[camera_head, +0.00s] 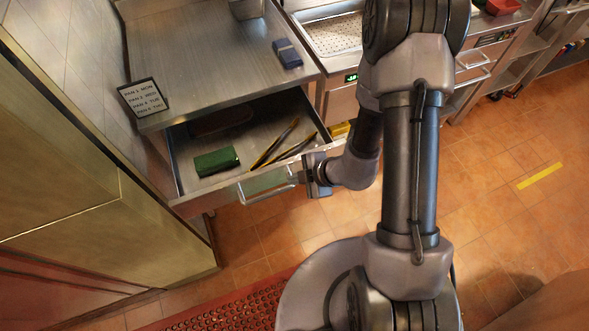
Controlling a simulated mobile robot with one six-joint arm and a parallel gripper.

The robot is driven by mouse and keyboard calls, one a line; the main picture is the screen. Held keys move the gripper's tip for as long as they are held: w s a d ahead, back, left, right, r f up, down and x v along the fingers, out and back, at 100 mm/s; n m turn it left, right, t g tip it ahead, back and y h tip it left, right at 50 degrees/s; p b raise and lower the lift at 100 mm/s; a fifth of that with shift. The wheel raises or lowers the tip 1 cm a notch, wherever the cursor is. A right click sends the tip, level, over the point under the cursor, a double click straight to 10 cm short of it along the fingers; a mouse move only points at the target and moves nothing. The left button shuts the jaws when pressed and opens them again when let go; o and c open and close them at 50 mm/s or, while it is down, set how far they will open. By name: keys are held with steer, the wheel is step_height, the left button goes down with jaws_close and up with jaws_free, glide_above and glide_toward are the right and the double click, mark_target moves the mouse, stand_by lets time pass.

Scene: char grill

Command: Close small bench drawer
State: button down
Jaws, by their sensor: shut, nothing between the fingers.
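The small bench drawer (222,179) is pulled out from under the steel bench (200,60). Its inside shows a green sponge-like block (216,162), long dark and yellow tools (274,145) and a dark item at the back. A wire handle (266,190) is on the drawer's front. My gripper (302,176) is at the right end of the drawer front, close by the handle. Its fingers are shut with nothing seen between them. I cannot tell whether they touch the drawer front.
A small sign (143,97) stands at the bench's left edge. A blue block (287,54) and a metal container (246,8) sit on the bench. A tall panel (90,190) stands close on the left. A red mat (225,306) lies on the tiled floor. Open floor is at right.

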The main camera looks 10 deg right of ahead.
mark_target(273, 183)
steer(key=b+x, duration=0.2)
steer(key=x, duration=0.5)
steer(key=shift+w+a+f, duration=0.15)
steer(key=shift+a+f, duration=0.1)
steer(key=shift+f, duration=0.05)
steer(key=shift+r, duration=0.1)
